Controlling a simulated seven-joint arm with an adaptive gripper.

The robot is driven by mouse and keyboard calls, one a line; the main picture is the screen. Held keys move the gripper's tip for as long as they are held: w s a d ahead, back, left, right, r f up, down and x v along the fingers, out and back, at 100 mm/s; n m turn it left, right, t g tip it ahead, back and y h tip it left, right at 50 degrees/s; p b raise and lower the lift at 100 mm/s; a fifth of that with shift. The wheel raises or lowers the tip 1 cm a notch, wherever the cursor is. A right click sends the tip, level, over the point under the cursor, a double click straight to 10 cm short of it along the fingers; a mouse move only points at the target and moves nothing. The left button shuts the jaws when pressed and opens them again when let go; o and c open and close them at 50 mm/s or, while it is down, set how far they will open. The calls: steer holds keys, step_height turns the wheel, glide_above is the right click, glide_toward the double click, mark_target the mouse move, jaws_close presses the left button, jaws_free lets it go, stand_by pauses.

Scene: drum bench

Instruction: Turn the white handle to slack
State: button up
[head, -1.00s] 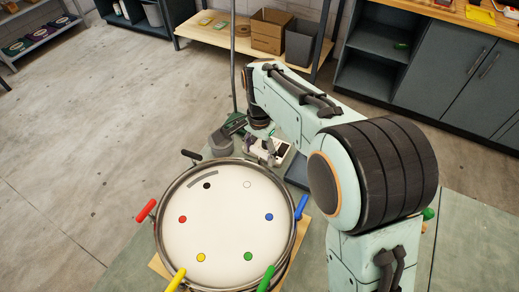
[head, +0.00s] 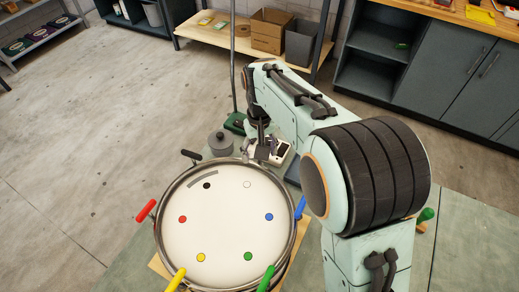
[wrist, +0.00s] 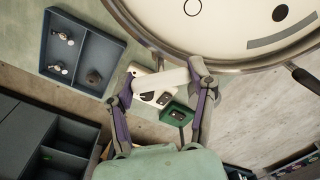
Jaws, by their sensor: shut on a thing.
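The drum (head: 215,220) has a pale head, a metal rim and coloured handles around it, with a matching dot by each. The white dot (head: 247,184) is at the far right of the head, and the white handle's side of the rim is largely hidden by my gripper in the head view. My gripper (head: 262,155) is at that far rim, pointing down. In the wrist view my gripper (wrist: 161,84) has its two fingers on either side of the white handle (wrist: 172,78), shut on it just outside the rim. The handle's exact angle is hard to tell.
The black handle (head: 191,154) is left of my gripper, the blue handle (head: 300,207) right. A grey pot (head: 220,143) and a green object (head: 235,123) are close beyond the rim. A blue-grey tray (wrist: 107,53) with small metal parts lies beside the drum.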

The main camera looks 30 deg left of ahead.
steer(key=n, duration=0.6)
steer(key=shift+f, duration=0.15)
steer(key=n, duration=0.6)
steer(key=shift+n, duration=0.4)
steer(key=n, duration=1.2)
steer(key=shift+n, duration=0.4)
steer(key=o, duration=1.2)
steer(key=shift+c, duration=0.2)
